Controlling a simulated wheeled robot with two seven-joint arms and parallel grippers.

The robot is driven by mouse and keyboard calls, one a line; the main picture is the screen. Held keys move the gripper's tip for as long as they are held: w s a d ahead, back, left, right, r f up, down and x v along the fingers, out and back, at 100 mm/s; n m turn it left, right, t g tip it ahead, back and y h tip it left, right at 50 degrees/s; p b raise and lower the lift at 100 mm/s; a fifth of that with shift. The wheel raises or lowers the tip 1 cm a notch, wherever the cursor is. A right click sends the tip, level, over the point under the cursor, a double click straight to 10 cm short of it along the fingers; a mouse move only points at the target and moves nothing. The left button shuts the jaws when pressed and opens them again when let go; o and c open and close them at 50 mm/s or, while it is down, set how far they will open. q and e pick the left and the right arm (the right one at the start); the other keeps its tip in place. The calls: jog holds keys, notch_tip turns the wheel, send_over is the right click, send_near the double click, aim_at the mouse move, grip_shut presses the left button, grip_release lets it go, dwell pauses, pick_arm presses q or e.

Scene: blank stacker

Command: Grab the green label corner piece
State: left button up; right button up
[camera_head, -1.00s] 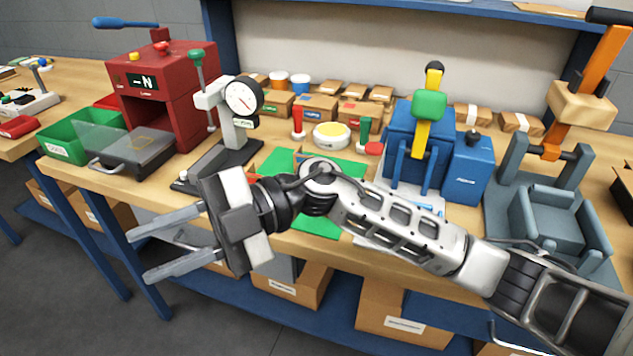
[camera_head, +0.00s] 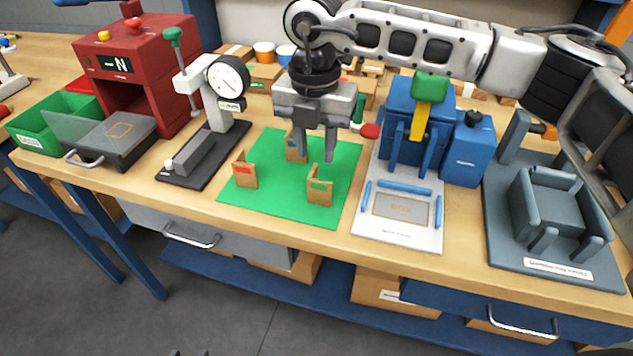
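The corner piece with the green label (camera_head: 319,190) is a small brown upright angle piece standing on the right part of the green mat (camera_head: 270,205). My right gripper (camera_head: 315,155) hangs above the mat with its fingers pointing down. Its fingers are apart with nothing seen between them, and they appear above and behind the green label piece, not around it. A corner piece with a red label (camera_head: 244,172) stands at the mat's left. One with a blue label (camera_head: 294,150) stands at the back, partly hidden by a finger.
A dial gauge stand (camera_head: 215,125) is left of the mat, with a red machine (camera_head: 135,60) and green bin (camera_head: 58,125) beyond. A blue press (camera_head: 412,120) with a pale base plate and a grey fixture (camera_head: 550,215) are to the right. The mat's front is clear.

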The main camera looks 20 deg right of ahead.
aim_at(313, 171)
jog(key=f, duration=0.2)
jog(key=f+p, duration=0.1)
jog(key=f, duration=0.5)
jog(key=shift+w+a+f+p, duration=0.15)
jog(key=shift+w+p, duration=0.2)
jog(key=shift+p, duration=0.05)
grip_shut()
